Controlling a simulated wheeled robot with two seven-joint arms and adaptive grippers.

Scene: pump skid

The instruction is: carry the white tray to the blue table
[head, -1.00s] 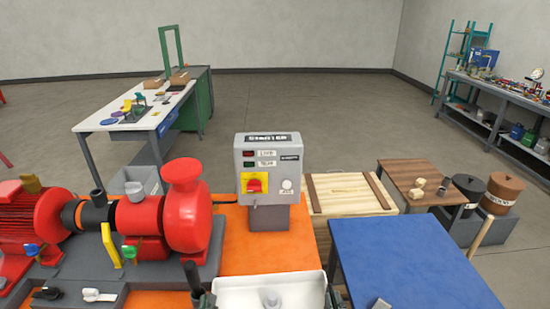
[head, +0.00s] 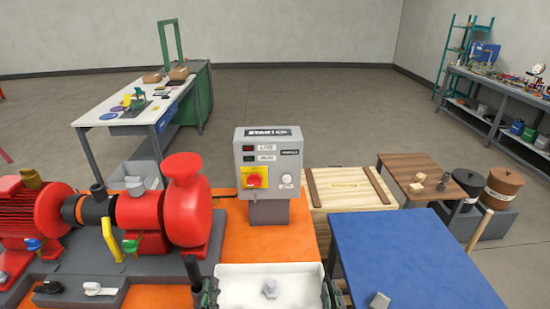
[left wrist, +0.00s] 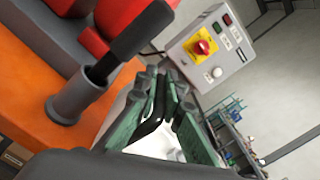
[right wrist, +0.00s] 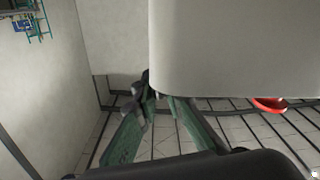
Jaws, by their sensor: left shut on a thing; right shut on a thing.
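The white tray (head: 245,293) is at the bottom middle of the head view, in front of the orange skid top, with a small grey part (head: 270,288) in it. My left gripper (head: 210,293) is shut on the tray's left side; its green fingers (left wrist: 163,105) also show in the left wrist view. My right gripper (head: 328,296) is shut on the tray's right side. In the right wrist view its fingers (right wrist: 162,98) meet at the edge of a large pale surface, the tray (right wrist: 235,45). The blue table (head: 410,250) is to the right of the tray.
A grey block (head: 379,301) is on the blue table's near edge. The starter box (head: 268,165) stands behind the tray, with a wooden crate (head: 350,190) to its right. The red pump (head: 180,205) and an upright black handle (head: 193,270) are left of the tray. Most of the blue top is clear.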

